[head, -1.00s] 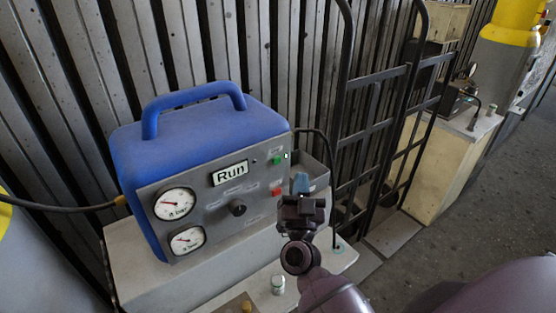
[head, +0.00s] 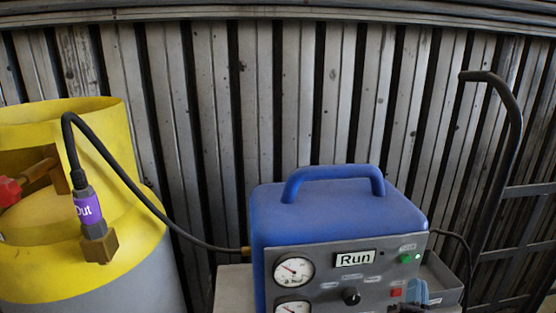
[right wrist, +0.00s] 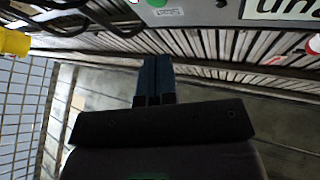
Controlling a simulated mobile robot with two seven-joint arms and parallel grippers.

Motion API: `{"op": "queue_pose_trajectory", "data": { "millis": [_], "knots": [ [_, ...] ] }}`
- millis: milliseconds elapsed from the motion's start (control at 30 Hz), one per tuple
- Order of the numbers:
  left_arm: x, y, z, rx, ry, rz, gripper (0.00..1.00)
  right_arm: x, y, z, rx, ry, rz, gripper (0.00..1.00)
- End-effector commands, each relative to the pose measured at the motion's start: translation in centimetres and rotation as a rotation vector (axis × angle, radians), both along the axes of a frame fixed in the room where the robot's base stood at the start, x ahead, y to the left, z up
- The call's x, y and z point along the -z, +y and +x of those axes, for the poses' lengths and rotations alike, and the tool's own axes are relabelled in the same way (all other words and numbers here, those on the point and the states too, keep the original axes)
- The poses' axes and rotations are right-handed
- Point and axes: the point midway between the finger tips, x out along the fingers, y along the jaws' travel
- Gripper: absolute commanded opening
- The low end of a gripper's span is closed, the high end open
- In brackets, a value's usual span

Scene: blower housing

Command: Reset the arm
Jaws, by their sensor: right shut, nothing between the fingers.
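My right gripper (head: 414,292) shows at the lower edge of the head view, in front of the right end of the blue machine's panel. Only its blue fingers show clearly there. In the right wrist view its fingers (right wrist: 154,80) are together and hold nothing. The blue machine (head: 335,213) has a carrying handle, two gauges and a "Run" display (head: 355,258). A green button (head: 405,259) and a red button (head: 397,292) are on its panel. In the right wrist view the panel (right wrist: 205,14) appears upside down at the top, apart from the fingers. My left gripper is out of view.
A yellow and grey tank (head: 140,250) stands at the left. A black hose (head: 155,208) runs from its purple "Out" fitting (head: 88,209) to the machine. A dark hand truck (head: 512,130) stands at the right against the ribbed metal wall (head: 300,90).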

Motion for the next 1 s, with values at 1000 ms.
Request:
{"op": "queue_pose_trajectory", "data": {
  "millis": [1000],
  "knots": [
    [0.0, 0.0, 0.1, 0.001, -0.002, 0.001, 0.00, 24.3, 2.0, -18.4, -0.361, 1.084, -0.209, 0.00]
  ]
}}
